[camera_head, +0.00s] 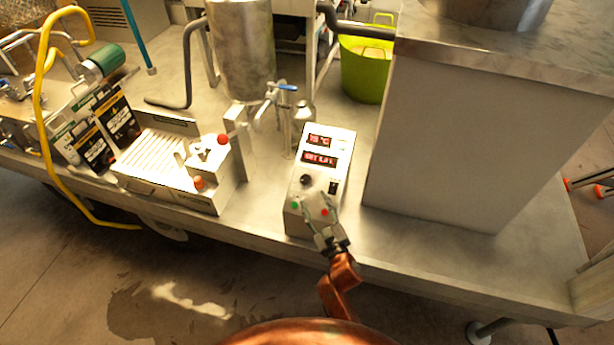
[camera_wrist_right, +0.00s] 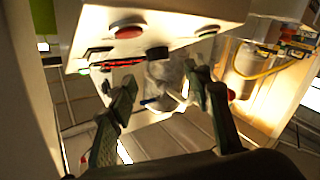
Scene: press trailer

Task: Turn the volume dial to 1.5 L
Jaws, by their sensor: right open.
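A white control box (camera_head: 340,150) stands on the metal bench. It has two red-lit displays; the upper one seems to show a temperature, and the lower display (camera_head: 319,158) is too small to read surely. The black dial (camera_head: 306,180) sits below them on the left; it also shows in the wrist view (camera_wrist_right: 157,53). My right gripper (camera_head: 317,208) is open and empty, over the lower face of the box near the green and red buttons. Its fingers are apart in the wrist view (camera_wrist_right: 163,82), with the dial beyond the fingertips and apparently not touched. My left gripper is not in view.
A green button (camera_head: 295,205) and a red button (camera_head: 325,212) are close to my fingers. A black switch (camera_head: 333,187) is right of the dial. A large white cabinet (camera_head: 450,150) stands to the right. A tap (camera_head: 285,88) is behind. A slotted tray unit (camera_head: 160,165) is left.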

